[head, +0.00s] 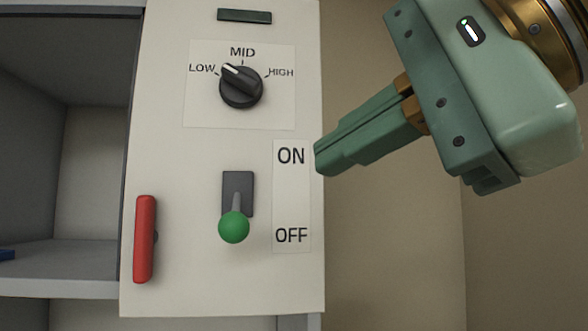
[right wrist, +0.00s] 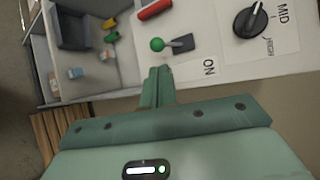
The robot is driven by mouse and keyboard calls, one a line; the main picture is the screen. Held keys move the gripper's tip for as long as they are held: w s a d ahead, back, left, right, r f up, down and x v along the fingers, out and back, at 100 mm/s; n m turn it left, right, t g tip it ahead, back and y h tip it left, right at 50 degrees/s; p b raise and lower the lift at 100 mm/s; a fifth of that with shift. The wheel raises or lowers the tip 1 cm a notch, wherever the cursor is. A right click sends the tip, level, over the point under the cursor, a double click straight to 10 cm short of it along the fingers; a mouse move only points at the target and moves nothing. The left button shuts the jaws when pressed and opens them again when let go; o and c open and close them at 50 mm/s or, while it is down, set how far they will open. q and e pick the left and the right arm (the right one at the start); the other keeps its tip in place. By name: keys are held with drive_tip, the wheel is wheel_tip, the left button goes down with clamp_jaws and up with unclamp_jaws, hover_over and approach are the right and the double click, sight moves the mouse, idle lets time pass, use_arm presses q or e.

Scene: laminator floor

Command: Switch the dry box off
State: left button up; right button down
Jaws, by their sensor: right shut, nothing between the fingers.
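The dry box's front panel (head: 170,180) fills the middle of the head view. Its lever switch has a dark plate (head: 238,185) and a green ball knob (head: 234,227); the lever points down, with the knob level with the OFF label (head: 291,235). The ON label (head: 291,156) is above. My right gripper (head: 322,158) is shut and empty, to the right of the panel near the ON label. In the right wrist view the gripper (right wrist: 157,70) points toward the green knob (right wrist: 158,45), and no contact shows. My left gripper is not in view.
A black dial (head: 241,87) above the switch points between LOW and MID. A red handle (head: 144,239) is at the panel's lower left. An open grey compartment (head: 85,180) is at the left. In the right wrist view, small items lie inside the box. The wall right of the panel is bare.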

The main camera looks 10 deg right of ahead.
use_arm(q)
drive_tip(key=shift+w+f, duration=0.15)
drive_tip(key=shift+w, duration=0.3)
use_arm(e)
drive_tip(key=v, duration=0.3)
drive_tip(key=shift+s+d+f, duration=0.15)
drive_tip(key=shift+s, duration=0.05)
drive_tip(key=shift+s+d, duration=0.1)
drive_tip(key=shift+s, duration=0.05)
